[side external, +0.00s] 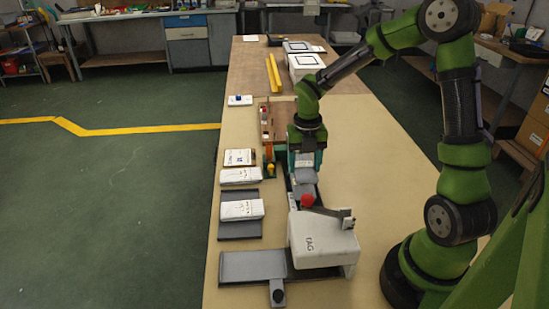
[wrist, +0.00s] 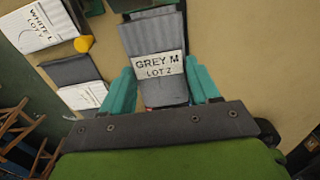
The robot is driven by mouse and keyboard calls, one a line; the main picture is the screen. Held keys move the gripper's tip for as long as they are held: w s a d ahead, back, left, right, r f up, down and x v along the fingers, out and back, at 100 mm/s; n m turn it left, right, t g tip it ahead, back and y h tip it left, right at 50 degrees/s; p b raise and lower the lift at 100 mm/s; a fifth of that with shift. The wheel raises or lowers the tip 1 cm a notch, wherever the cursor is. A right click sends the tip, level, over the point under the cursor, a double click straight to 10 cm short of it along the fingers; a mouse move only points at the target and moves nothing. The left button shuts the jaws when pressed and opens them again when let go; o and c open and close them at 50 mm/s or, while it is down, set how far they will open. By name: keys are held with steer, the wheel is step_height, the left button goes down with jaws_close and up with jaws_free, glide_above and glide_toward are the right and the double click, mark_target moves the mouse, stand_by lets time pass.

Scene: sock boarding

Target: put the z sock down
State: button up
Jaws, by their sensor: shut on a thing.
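The z sock (wrist: 150,35) is a grey flat piece with a white band reading "GREY M LOT Z" in the wrist view. My gripper (wrist: 164,84) has its teal fingers on either side of it and is shut on it. In the side view my gripper (side external: 303,166) points down over the table, just behind the white machine marked "TAG" (side external: 312,245). A grey part of the sock (side external: 305,178) shows below the fingers. Whether its underside touches anything is hidden.
A red knob on a lever (side external: 307,200) stands close in front of my gripper. Yellow bars (side external: 273,73) and a white box (side external: 305,65) are farther back. The table's right side is clear.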

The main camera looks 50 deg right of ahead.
mark_target(304, 167)
steer(key=shift+f, duration=2.05)
steer(key=shift+f, duration=0.15)
steer(key=o, duration=1)
